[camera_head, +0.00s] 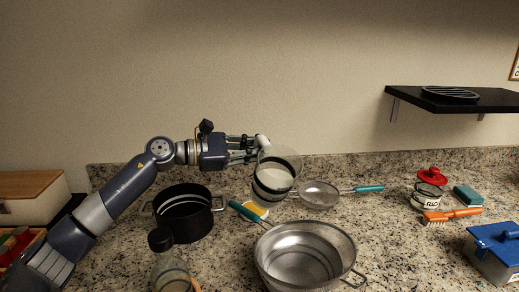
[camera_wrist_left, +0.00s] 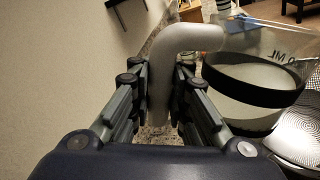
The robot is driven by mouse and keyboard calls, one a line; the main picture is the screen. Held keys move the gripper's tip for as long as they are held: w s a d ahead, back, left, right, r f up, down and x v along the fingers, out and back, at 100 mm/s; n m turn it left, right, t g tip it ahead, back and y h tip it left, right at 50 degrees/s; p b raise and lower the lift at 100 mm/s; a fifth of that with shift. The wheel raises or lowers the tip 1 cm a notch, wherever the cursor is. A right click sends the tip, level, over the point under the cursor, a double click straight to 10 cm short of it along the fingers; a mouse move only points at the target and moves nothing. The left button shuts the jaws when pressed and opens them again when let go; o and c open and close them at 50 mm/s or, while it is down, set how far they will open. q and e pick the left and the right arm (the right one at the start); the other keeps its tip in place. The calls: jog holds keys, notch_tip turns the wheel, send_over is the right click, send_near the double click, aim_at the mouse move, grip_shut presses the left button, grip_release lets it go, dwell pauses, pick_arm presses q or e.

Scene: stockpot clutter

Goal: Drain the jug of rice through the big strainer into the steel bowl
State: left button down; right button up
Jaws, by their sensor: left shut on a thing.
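My left gripper (camera_head: 256,148) is shut on the pale handle of the clear jug (camera_head: 279,165). The handle shows between the fingers in the left wrist view (camera_wrist_left: 160,85). The jug has a dark band and whitish contents, and is held in the air behind the steel bowl. The big strainer (camera_head: 305,237) appears to lie over the steel bowl (camera_head: 290,284), its teal handle pointing back left and a wire loop at front right. Its mesh shows at the right of the wrist view (camera_wrist_left: 300,135). The bowl is mostly hidden beneath it. My right gripper is not in view.
A smaller strainer (camera_head: 320,195) lies behind the bowl. A black pot (camera_head: 183,222) and a capped bottle (camera_head: 168,272) stand left. A rice jar (camera_head: 425,197), an orange brush (camera_head: 450,215), a sponge (camera_head: 468,195) and a blue-lidded box (camera_head: 495,248) are right.

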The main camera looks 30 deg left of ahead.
aim_at(289, 148)
pick_arm(q)
jog(key=shift+s+d+r+m+p, duration=0.1)
jog(key=shift+d+r+m+p, duration=0.1)
jog(key=shift+r+m+p, duration=0.8)
jog(key=shift+s+d+r+m+y+p, duration=0.3)
jog(key=shift+d+r+m+y+p, duration=0.25)
jog(key=shift+m+p, duration=0.4)
jog(key=shift+a+f, duration=0.15)
jog(key=shift+s+d+m+b, duration=0.1)
jog(key=shift+d+m+b, duration=0.15)
jog(key=shift+b, duration=0.15)
jog(key=shift+s+d+r+m+y+b, duration=0.15)
jog(key=shift+d+r+m+y+b, duration=0.05)
jog(key=shift+m+y+b, duration=0.1)
jog(key=shift+s+d+m+b, duration=0.35)
jog(key=shift+d+m+b, duration=0.15)
jog(key=shift+m+b, duration=0.1)
dwell(0.4)
jog(key=shift+s+d+f+m+t+y+b, duration=0.15)
jog(key=shift+s+d+m+y+b, duration=0.15)
jog(key=shift+d+m+b, duration=0.15)
jog(key=shift+s+d+m+t+y+b, duration=0.15)
jog(key=shift+s+d+m+b, duration=0.2)
jog(key=shift+d+m, duration=0.15)
dwell(1.1)
